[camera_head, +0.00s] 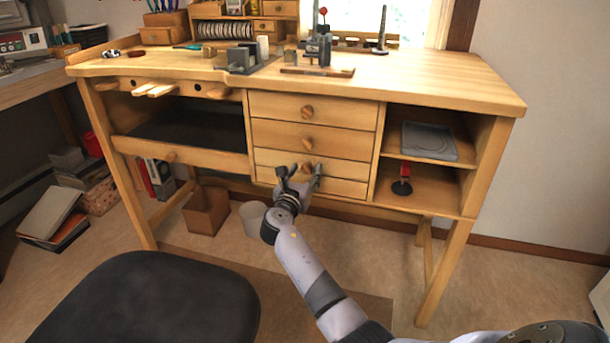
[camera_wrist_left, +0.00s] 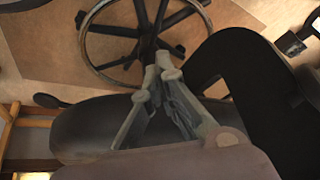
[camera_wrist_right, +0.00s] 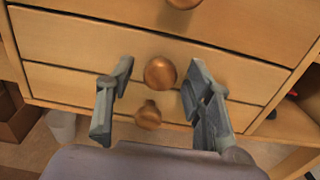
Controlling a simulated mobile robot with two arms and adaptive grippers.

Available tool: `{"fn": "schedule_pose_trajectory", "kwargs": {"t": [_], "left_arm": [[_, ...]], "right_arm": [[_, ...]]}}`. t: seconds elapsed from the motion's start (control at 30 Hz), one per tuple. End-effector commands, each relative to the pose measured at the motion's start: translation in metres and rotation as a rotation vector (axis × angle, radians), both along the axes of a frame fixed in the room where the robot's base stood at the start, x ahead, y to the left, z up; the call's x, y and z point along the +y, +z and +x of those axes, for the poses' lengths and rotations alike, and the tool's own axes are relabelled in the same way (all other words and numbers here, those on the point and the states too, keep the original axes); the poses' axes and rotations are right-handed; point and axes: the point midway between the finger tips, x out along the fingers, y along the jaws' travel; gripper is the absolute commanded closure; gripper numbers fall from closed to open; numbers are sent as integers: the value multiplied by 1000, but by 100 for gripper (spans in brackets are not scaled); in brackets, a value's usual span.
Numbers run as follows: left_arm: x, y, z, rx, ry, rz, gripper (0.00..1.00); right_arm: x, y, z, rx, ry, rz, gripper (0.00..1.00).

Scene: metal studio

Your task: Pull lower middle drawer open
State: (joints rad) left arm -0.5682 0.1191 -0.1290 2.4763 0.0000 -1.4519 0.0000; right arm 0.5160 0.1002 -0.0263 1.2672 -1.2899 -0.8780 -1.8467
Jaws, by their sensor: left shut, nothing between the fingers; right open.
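The middle column of drawers in the wooden workbench has several stacked fronts with round knobs. The lower middle drawer (camera_head: 270,158) looks flush with the others. Its knob (camera_wrist_right: 160,72) shows between the fingers of my right gripper (camera_wrist_right: 160,100), which is open with one finger on each side and clear gaps to the knob. In the head view my right gripper (camera_head: 299,170) is at this drawer's knob and partly hides it. The bottom drawer (camera_head: 340,186) has a knob (camera_wrist_right: 148,115) just below. My left gripper (camera_wrist_left: 163,65) is shut and empty, above the black chair.
A black chair (camera_head: 160,300) stands in front of the bench at left. Open shelves (camera_head: 425,185) are right of the drawers. A wooden bin (camera_head: 206,212) and white bin (camera_head: 252,218) stand on the floor underneath. The floor before the drawers shows free room.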

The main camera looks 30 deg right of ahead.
Motion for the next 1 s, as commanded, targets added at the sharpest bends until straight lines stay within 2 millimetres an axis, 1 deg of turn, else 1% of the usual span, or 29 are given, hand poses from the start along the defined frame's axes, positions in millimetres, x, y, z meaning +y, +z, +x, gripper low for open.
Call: {"fn": "schedule_pose_trajectory", "kwargs": {"t": [0.27,0.9,0.97,1.0], "left_arm": [[0,0,1,-5,0,-1,100],[0,0,1,-4,0,-1,100],[0,0,1,-4,0,-1,100],[0,0,1,-4,0,-1,100]], "right_arm": [[-1,0,1,1,0,1,53],[-1,0,0,1,0,1,96],[-1,0,0,1,0,1,100],[-1,0,0,1,0,1,100]]}}
